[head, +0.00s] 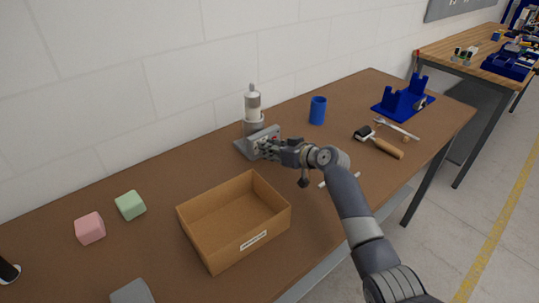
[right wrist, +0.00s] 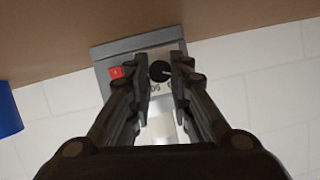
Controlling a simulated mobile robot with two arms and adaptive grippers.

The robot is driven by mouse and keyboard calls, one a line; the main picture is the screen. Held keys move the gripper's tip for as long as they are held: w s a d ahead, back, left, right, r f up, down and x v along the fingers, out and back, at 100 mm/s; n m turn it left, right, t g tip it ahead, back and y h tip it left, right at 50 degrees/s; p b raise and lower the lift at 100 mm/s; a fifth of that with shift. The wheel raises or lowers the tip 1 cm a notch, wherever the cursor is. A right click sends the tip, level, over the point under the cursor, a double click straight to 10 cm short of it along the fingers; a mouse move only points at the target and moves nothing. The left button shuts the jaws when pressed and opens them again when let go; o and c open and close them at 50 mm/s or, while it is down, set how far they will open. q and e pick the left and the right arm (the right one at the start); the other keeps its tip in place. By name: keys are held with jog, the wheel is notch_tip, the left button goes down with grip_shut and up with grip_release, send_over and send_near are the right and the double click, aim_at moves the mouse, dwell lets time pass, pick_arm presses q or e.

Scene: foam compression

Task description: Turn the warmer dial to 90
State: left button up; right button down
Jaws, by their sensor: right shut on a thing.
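The warmer is a grey device at the back of the table, with a white bottle (head: 253,104) standing in its holder. Its sloped grey panel (right wrist: 108,52) shows in the right wrist view, with a red switch (right wrist: 116,72) and a black dial (right wrist: 159,71). My right gripper (head: 260,147) is at the panel. In the right wrist view my right gripper (right wrist: 164,75) has its fingers on both sides of the dial, closed on it. Part of the markings is hidden by the fingers, and the dial's setting cannot be read. My left gripper is not clearly in view.
An open cardboard box (head: 216,251) stands in front of the warmer. A pink block (head: 90,228) and a green block (head: 130,205) lie left. A blue cup (head: 317,110), a roller (head: 378,142), a wrench (head: 396,128) and a blue stand (head: 402,100) are right.

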jog(key=shift+d+f+m+y+b, duration=0.1)
jog(key=shift+f+m+y+b, duration=0.25)
jog(key=shift+m+b, duration=0.4)
jog(key=shift+g, duration=0.3)
jog(key=c, duration=1.4)
grip_release()
jog(key=shift+r, duration=0.1)
jog(key=shift+r, duration=0.1)
jog(key=v, duration=1.2)
